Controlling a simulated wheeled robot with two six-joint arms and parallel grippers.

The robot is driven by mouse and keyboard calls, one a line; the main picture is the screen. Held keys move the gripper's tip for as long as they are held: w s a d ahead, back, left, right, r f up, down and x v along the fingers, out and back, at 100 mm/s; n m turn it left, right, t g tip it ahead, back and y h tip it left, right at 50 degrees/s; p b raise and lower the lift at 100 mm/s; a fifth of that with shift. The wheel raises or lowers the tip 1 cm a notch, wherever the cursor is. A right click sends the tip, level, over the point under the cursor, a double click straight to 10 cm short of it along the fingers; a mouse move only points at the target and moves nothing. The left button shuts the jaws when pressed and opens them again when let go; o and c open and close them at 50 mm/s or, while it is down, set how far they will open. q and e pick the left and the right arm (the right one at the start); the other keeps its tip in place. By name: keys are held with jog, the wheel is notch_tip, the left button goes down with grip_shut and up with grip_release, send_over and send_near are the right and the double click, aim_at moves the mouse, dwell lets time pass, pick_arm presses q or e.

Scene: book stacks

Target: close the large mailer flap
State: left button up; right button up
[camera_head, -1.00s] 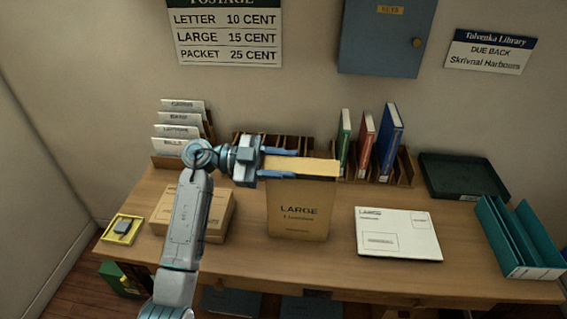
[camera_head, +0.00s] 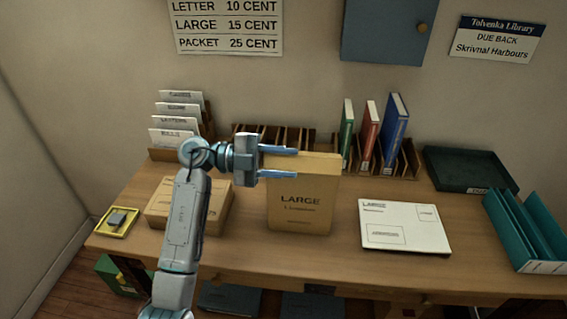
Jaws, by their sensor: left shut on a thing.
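The large mailer (camera_head: 300,207) is a tan upright envelope marked LARGE, standing on the wooden desk at the middle of the head view. Its flap (camera_head: 318,163) shows as a lighter band along the top edge. My left gripper (camera_head: 285,162) reaches in from the left at the mailer's top. Its two blue fingers lie around the left part of the flap, one above and one below, and it is shut on it. The exact contact is partly hidden by the fingers. My right gripper is out of view.
A cardboard parcel (camera_head: 160,209) lies left of the mailer, by my arm. A white envelope (camera_head: 402,238) lies to the right. Upright books (camera_head: 394,132) in a wooden rack, a dark tray (camera_head: 463,167) and a teal file holder (camera_head: 520,232) stand further right.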

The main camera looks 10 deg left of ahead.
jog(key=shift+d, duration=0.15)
pick_arm(q)
jog(key=o, duration=0.9)
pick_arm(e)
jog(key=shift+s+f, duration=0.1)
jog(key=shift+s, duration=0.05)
pick_arm(q)
jog(key=a+b, duration=0.3)
jog(key=a, duration=0.7)
jog(key=shift+a, duration=0.4)
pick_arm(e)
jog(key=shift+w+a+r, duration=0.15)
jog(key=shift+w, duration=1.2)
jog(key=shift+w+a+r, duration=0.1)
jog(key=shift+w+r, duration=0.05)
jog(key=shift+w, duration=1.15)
